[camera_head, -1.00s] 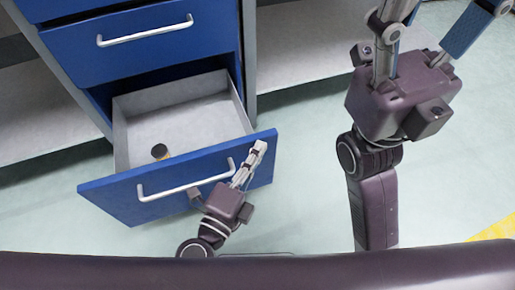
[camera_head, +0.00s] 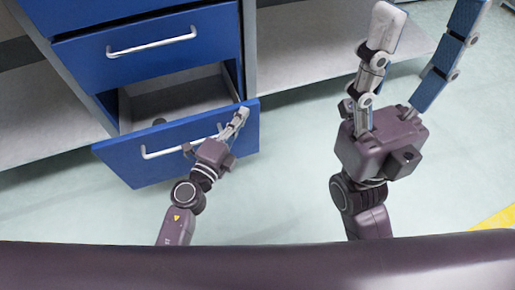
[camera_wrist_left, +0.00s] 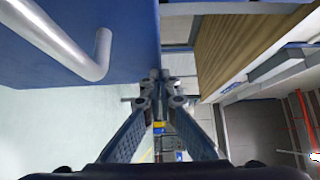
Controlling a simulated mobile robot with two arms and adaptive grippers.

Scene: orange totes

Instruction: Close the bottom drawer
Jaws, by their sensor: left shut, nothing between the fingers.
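The bottom drawer (camera_head: 125,164) is partly open, with its blue front pulled out from the cabinet and its grey inside showing behind. A white bar handle (camera_head: 165,152) runs across the front. My left gripper (camera_head: 241,113) is shut and empty, its fingertips at the right end of the drawer front, right of the handle; contact is hard to tell. In the left wrist view the blue front (camera_wrist_left: 125,25) and the handle (camera_wrist_left: 60,40) are at the left, beside the closed fingers (camera_wrist_left: 158,85). My right gripper (camera_head: 425,22) is open and empty over the floor at the right.
Grey shelves (camera_head: 330,50) stand on both sides of the cabinet. The pale floor in front is clear, with a yellow marking (camera_head: 495,222) at the right.

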